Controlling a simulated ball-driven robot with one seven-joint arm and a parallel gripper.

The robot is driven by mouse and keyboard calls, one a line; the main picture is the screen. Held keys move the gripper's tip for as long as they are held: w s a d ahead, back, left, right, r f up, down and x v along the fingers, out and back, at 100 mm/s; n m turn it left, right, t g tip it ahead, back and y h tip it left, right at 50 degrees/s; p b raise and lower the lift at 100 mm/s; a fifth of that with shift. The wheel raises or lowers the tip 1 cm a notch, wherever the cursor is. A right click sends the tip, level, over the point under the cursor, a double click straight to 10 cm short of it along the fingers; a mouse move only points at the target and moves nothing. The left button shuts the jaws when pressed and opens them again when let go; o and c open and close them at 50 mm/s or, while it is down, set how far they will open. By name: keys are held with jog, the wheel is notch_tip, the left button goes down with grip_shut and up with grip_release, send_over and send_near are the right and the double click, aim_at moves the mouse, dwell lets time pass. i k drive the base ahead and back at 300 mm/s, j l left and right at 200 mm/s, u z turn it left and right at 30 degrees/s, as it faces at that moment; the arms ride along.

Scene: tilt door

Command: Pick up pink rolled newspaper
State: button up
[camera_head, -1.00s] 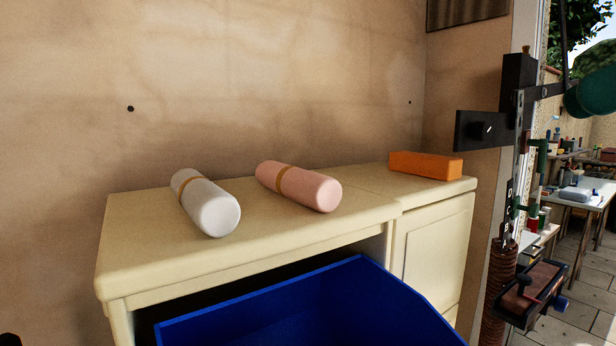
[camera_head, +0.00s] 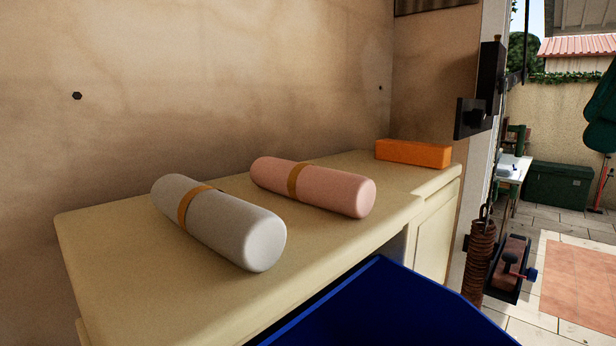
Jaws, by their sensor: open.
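The pink rolled newspaper (camera_head: 337,190) lies on its side on top of a cream cabinet (camera_head: 105,262), with a tan band around it. It lies between a white rolled newspaper on its left and an orange block on its right, apart from both. My gripper is not in the head view.
The white rolled newspaper (camera_head: 226,228) lies nearer the front edge. The orange block (camera_head: 413,153) sits at the far right of the cabinet top. A blue bin or drawer (camera_head: 388,315) juts out in front. A wall (camera_head: 220,80) stands behind. A doorway opens at right.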

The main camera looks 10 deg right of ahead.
aim_at(353, 195)
jog(key=i+j, duration=0.2)
jog(key=j, duration=0.2)
jog(key=i+j, duration=0.15)
jog(key=j, duration=0.25)
jog(key=i+j, duration=0.2)
jog(key=j, duration=0.2)
